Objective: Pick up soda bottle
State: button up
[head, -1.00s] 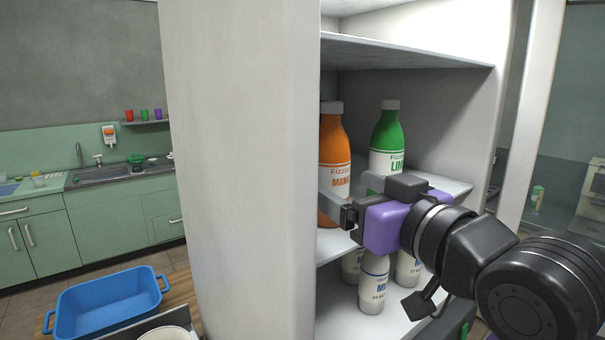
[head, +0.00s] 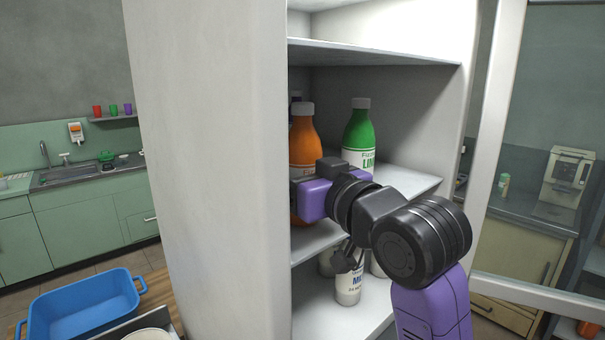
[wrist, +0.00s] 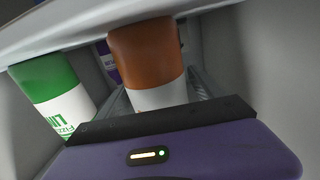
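Soda bottles stand upright on the middle shelf of an open fridge. The orange bottle (head: 303,133) with a white cap is at the left, partly covered by my gripper. The green bottle (head: 359,135) labelled "LIN..." is at its right. A dark purple bottle shows only a sliver behind the orange one. My gripper (head: 308,197) is at the shelf, in front of the orange bottle; its fingertips are hidden. In the wrist view the orange bottle (wrist: 147,62) is straight ahead, close to the black bar of my gripper, with the green bottle (wrist: 52,95) left.
White milk bottles (head: 349,284) stand on the shelf below. The fridge's left wall (head: 215,180) is close beside my gripper, and the upper shelf (head: 380,52) is above. An open door edge (head: 497,110) is at the right. A blue tub (head: 80,305) is lower left.

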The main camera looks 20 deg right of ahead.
grip_shut()
jog(key=shift+r, duration=0.2)
jog(key=shift+r, duration=0.45)
jog(key=s+d+r+b, duration=0.2)
jog(key=s+d+b, duration=0.1)
jog(key=s+b, duration=1.2)
jog(key=shift+s+r, duration=0.15)
jog(key=shift+s, duration=1.2)
